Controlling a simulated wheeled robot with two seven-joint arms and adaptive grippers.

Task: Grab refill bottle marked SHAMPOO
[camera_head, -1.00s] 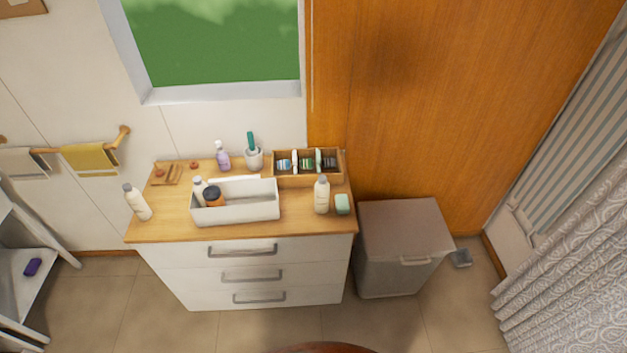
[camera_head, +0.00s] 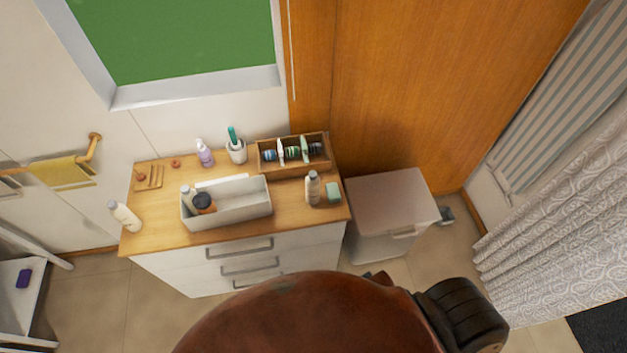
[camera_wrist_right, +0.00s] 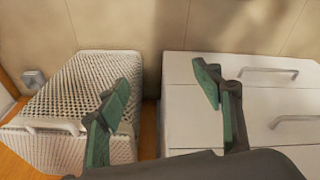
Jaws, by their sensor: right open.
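Three pale bottles with grey caps show in the head view. One (camera_head: 125,216) stands at the left end of the wooden dresser top (camera_head: 285,212), one (camera_head: 188,197) is in the white open tray (camera_head: 232,213), and one (camera_head: 313,188) stands near the right end. Their labels are too small to read, so I cannot tell which says SHAMPOO. My right gripper (camera_wrist_right: 165,84) shows in its wrist view with green fingers spread wide and nothing between them. It is in front of the drawers and the lidded bin, apart from the bottles. My left gripper is not in view.
A brown-topped jar (camera_head: 204,203) sits in the tray. A purple pump bottle (camera_head: 205,152), a cup with a brush (camera_head: 236,151), a wooden divided box (camera_head: 291,153) and a green soap block (camera_head: 334,192) surround it. A lidded bin (camera_head: 390,212) stands right of the dresser.

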